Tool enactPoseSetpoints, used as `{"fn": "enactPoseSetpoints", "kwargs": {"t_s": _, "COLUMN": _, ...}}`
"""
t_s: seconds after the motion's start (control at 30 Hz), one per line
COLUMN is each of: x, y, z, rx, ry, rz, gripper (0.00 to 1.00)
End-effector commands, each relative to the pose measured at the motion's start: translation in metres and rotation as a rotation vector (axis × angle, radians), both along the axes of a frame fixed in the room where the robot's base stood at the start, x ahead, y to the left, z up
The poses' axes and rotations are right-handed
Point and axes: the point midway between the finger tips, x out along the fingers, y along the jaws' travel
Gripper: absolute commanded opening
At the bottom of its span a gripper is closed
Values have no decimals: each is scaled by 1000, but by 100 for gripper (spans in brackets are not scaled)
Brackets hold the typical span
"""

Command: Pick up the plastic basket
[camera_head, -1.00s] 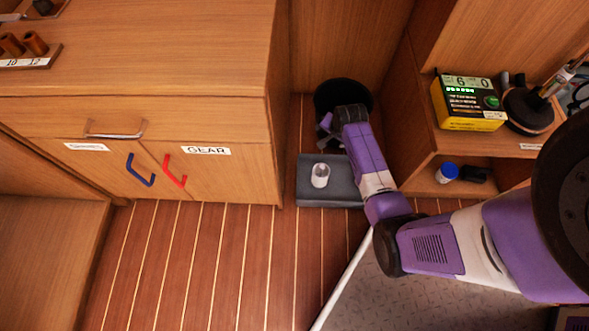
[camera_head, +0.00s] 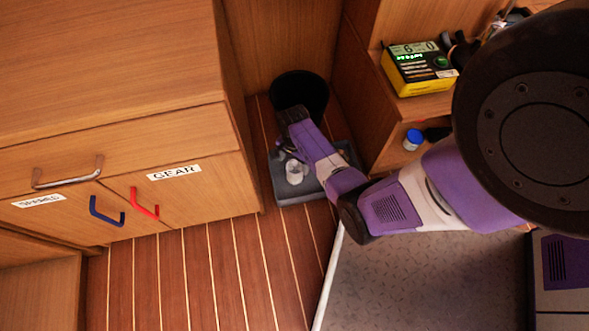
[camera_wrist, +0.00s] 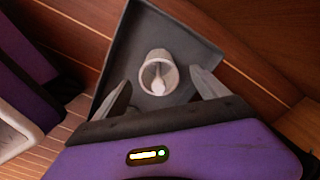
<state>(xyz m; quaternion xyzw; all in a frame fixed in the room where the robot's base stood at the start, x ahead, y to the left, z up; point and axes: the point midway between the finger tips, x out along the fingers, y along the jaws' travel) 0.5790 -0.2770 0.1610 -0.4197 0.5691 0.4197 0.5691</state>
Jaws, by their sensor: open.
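My gripper (camera_wrist: 162,92) is open, one finger to each side of the container's near end in that picture, with gaps and nothing held. In the head view my gripper (camera_head: 284,151) is small and partly hidden by my arm, close behind the container.
A black round bin (camera_head: 300,92) stands behind the tray. A wooden cabinet (camera_head: 190,195) is on the left; a shelf unit (camera_head: 358,100) with a yellow device (camera_head: 420,68) is on the right. Bare floor (camera_head: 200,280) lies in front, beside a grey panel (camera_head: 420,280).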

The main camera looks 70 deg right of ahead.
Motion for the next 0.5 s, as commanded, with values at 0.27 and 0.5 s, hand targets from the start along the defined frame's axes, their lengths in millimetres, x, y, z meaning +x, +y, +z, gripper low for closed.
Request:
{"fn": "enactPoseSetpoints", "kwargs": {"t_s": 0.27, "x": -3, "y": -1, "z": -39, "rx": 1, "ry": 1, "rz": 0, "gripper": 84}}
{"fn": "enactPoseSetpoints", "kwargs": {"t_s": 0.5, "x": -2, "y": -1, "z": -44, "rx": 0, "ry": 0, "rz": 1, "gripper": 84}}
